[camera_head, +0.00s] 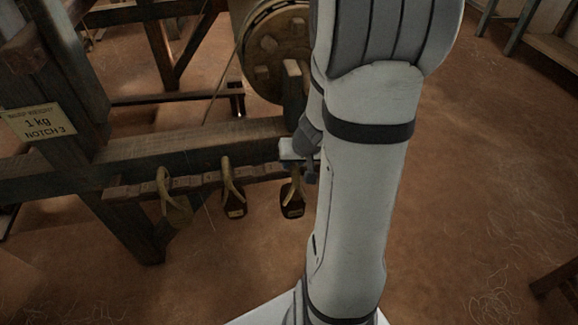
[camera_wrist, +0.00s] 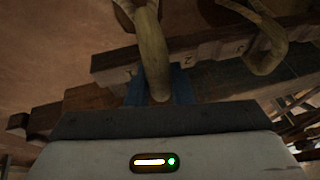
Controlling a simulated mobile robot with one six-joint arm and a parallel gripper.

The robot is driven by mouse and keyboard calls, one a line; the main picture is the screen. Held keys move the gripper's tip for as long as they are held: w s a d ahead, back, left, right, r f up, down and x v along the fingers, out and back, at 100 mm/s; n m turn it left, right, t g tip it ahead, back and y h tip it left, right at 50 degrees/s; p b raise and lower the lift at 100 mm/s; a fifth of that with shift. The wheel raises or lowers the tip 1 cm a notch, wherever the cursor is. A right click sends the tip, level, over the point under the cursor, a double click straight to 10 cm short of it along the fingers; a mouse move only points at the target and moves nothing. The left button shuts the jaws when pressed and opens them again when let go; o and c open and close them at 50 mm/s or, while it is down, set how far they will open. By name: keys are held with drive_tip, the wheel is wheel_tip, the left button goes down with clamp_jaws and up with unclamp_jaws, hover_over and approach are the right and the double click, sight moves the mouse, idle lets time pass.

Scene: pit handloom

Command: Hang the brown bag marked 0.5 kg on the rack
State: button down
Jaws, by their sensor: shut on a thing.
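Three bags hang by loop straps along the notched wooden rack (camera_head: 190,184) in the head view. The left bag (camera_head: 176,212) is tan-brown; the middle bag (camera_head: 234,207) and right bag (camera_head: 292,208) are darker brown. Small tags on the dark bags are too small to read. My gripper (camera_head: 308,172) is at the right bag's strap, partly hidden by my arm. In the wrist view, my gripper (camera_wrist: 160,88) is shut on a tan strap (camera_wrist: 152,55), close by the rack's numbered notches. I cannot tell whether this strap rests on the rack.
A sign (camera_head: 40,121) reading "1 kg NOTCH 3" is on the loom's left post. A loom beam (camera_head: 200,144) runs behind the rack, and a toothed wooden wheel (camera_head: 277,52) stands further back. Another strap (camera_wrist: 262,45) hangs beside mine. Floor at right is mostly clear.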

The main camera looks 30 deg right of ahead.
drive_tip(key=shift+w+d+p, duration=0.25)
drive_tip(key=shift+w+p, duration=0.2)
drive_tip(key=shift+w, duration=0.5)
drive_tip(key=shift+w+d+p, duration=0.3)
drive_tip(key=shift+w+p, duration=0.2)
drive_tip(key=shift+w, duration=0.5)
drive_tip(key=shift+w+d+p, duration=0.25)
drive_tip(key=shift+w+p, duration=0.2)
drive_tip(key=shift+w, duration=0.5)
drive_tip(key=shift+w+f+b, duration=0.15)
drive_tip(key=shift+f+b, duration=0.2)
drive_tip(key=shift+f, duration=0.05)
drive_tip(key=shift+f+b, duration=0.9)
drive_tip(key=shift+b, duration=0.15)
drive_tip(key=shift+f+b, duration=0.25)
drive_tip(key=shift+b, duration=0.25)
drive_tip(key=c, duration=1.2)
unclamp_jaws()
